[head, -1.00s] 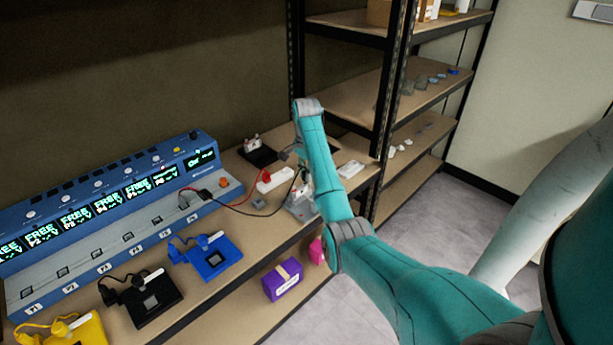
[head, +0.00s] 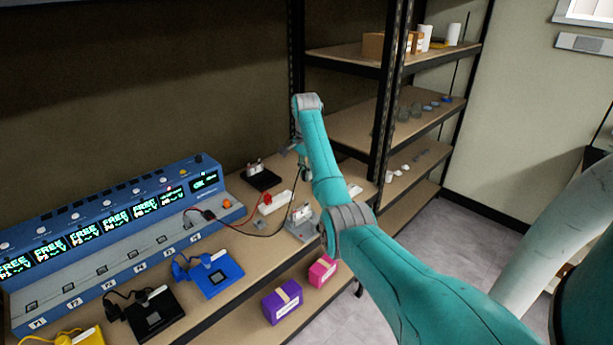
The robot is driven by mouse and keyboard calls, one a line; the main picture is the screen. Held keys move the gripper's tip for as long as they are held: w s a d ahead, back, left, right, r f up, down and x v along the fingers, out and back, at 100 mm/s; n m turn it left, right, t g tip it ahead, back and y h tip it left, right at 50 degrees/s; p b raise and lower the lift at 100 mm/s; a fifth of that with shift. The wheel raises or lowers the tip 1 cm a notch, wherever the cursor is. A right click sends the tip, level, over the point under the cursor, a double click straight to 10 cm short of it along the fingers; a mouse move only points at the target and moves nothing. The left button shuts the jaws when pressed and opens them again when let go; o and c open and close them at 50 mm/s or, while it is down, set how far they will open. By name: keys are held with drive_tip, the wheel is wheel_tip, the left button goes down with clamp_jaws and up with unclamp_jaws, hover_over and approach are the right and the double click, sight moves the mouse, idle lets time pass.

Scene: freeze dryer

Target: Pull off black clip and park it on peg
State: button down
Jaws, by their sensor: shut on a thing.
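My gripper (head: 304,176) hangs below the teal wrist above the back of the bench, partly hidden by my forearm. It is shut on a small dark thing that I take to be the black clip, since a thin black lead rises to it; the clip itself is too small and covered to make out. The metal fixture (head: 299,226) with a pale label stands on the bench below the gripper, and the gripper appears apart from it. A red clip (head: 267,198) sits at a white block (head: 275,203) left of the gripper. I cannot pick out a peg.
A blue charger-like unit (head: 120,225) with lit displays stands left; red and black leads run from its right end. Blue (head: 217,277), black (head: 146,318) and yellow devices lie in front. A black-based device (head: 262,180) stands behind. Shelf posts (head: 386,130) rise close right.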

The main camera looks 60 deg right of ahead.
drive_tip(key=shift+f, duration=0.1)
drive_tip(key=shift+f, duration=2.75)
